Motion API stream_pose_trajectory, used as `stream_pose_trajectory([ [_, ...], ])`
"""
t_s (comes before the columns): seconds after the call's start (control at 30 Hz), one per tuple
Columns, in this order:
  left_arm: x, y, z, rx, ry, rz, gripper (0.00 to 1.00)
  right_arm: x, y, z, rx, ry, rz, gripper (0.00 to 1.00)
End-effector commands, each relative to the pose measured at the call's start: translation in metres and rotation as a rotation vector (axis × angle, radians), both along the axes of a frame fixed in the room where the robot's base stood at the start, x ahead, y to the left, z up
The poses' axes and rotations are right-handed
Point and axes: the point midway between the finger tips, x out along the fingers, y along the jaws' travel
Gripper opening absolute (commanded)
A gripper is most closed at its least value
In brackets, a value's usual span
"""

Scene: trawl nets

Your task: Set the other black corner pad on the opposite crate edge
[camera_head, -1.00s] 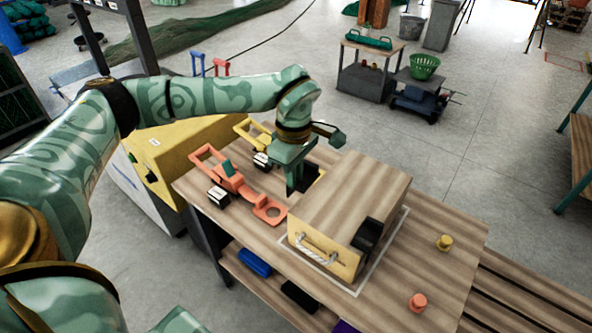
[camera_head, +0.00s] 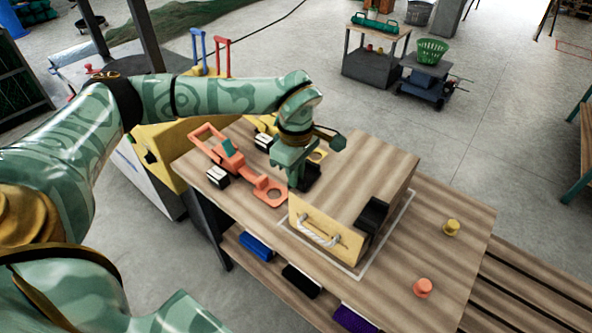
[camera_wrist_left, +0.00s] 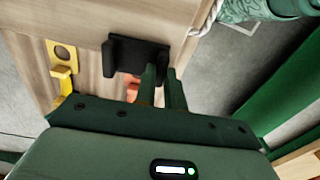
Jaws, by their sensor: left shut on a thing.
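The wooden crate (camera_head: 352,180) stands on the workbench (camera_head: 449,189), with a rope handle on its yellowish front face. One black corner pad (camera_head: 373,215) sits over its right top edge. My left gripper (camera_head: 296,178) is at the crate's left side, shut on the other black corner pad (camera_head: 311,178). In the left wrist view, this pad (camera_wrist_left: 135,57) is at the crate's edge, with the gripper fingers (camera_wrist_left: 164,88) at one end of it. I cannot tell whether the pad rests on the edge. My right gripper is out of view.
An orange clamp tool (camera_head: 229,159) lies left of the crate, with a yellow one (camera_head: 263,125) behind it. A yellow knob (camera_head: 451,228) and an orange knob (camera_head: 423,288) stand on the clear right part of the bench. Blue, black and purple items lie on the lower shelf.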

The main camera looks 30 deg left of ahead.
Motion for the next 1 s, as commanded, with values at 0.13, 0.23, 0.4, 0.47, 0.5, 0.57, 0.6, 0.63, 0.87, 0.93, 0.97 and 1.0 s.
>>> stream_pose_trajectory([
  [0.13, 0.000, 0.000, 0.000, 0.000, 0.000, 0.000, 0.36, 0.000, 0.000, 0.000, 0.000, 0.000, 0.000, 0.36],
  [0.23, 0.000, 0.000, 0.000, 0.000, 0.000, 0.000, 0.36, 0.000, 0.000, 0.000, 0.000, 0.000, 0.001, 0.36],
  [0.4, 0.000, 0.000, 0.001, 0.000, 0.000, 0.000, 0.36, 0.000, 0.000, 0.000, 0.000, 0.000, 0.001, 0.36],
  [0.47, 0.000, 0.000, 0.004, 0.000, -0.001, 0.000, 0.36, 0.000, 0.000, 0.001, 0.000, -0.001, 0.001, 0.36],
  [0.5, 0.000, 0.000, 0.008, 0.000, -0.002, 0.001, 0.36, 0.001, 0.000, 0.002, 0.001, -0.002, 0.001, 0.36],
  [0.57, 0.001, 0.000, 0.018, 0.000, -0.005, 0.001, 0.36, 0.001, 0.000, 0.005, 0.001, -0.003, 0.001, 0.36],
  [0.6, 0.001, 0.000, 0.025, 0.001, -0.006, 0.001, 0.36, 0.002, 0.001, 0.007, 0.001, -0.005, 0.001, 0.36],
  [0.63, 0.001, 0.000, 0.033, 0.001, -0.006, 0.001, 0.36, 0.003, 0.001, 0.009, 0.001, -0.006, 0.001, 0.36],
  [0.87, 0.001, 0.000, 0.097, 0.000, -0.007, 0.001, 0.36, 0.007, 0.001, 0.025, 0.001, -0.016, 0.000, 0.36],
  [0.93, 0.001, 0.000, 0.115, 0.000, -0.006, 0.001, 0.36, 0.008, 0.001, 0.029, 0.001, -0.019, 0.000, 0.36],
  [0.97, 0.001, 0.000, 0.122, 0.000, -0.007, 0.001, 0.36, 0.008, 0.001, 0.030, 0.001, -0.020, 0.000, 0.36],
  [1.0, 0.001, 0.000, 0.131, 0.000, -0.005, 0.001, 0.36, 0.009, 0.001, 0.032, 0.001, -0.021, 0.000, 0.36],
])
